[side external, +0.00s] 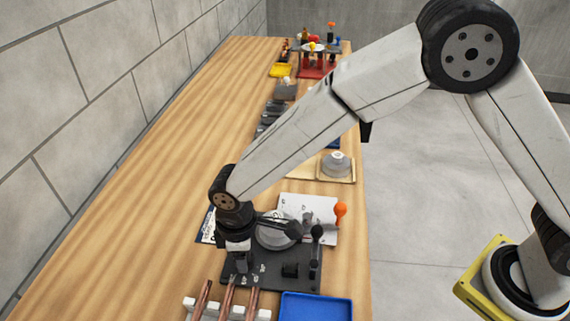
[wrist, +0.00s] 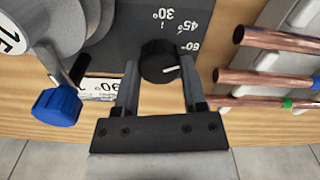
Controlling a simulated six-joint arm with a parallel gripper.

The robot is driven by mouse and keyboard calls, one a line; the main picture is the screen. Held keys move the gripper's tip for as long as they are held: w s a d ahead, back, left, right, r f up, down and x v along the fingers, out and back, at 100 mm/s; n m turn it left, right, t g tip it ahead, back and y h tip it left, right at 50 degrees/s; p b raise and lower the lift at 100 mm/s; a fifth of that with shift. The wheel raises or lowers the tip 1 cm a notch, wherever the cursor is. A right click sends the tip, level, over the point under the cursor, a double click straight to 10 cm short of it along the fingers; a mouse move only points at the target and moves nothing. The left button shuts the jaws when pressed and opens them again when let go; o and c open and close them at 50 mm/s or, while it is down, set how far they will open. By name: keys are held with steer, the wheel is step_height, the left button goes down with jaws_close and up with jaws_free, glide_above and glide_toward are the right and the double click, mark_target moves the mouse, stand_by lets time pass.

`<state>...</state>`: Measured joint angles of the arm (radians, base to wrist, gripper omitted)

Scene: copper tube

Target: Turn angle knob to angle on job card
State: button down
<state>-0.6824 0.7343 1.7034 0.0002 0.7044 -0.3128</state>
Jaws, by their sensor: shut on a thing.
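The angle knob (wrist: 160,62) is a black round knob with a white pointer line, at the edge of the dark bender plate (wrist: 125,30). Its pointer faces right in the wrist view, below the printed 60° mark; 30° and 45° also show. My gripper (wrist: 160,75) is shut on the knob, one finger on each side. In the side view my gripper (side external: 240,262) is low over the plate's left part and hides the knob. A white card (wrist: 100,88) reading 90° lies on the wood beside the plate, apparently the job card, partly covered by a finger.
Copper tubes (wrist: 265,80) lie in a white rack right of the knob in the wrist view, one with a green band. A blue handle (wrist: 57,105) is at left. A blue tray (side external: 315,307) is at the bench's front. Bare wood lies left of the plate.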

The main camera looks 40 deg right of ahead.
steer(key=m, duration=0.5)
steer(key=shift+m, duration=0.3)
steer(key=m, duration=0.5)
steer(key=shift+m, duration=0.4)
steer(key=shift+c, duration=0.7)
jaws_free()
steer(key=shift+r, duration=0.1)
steer(key=shift+r, duration=3.8)
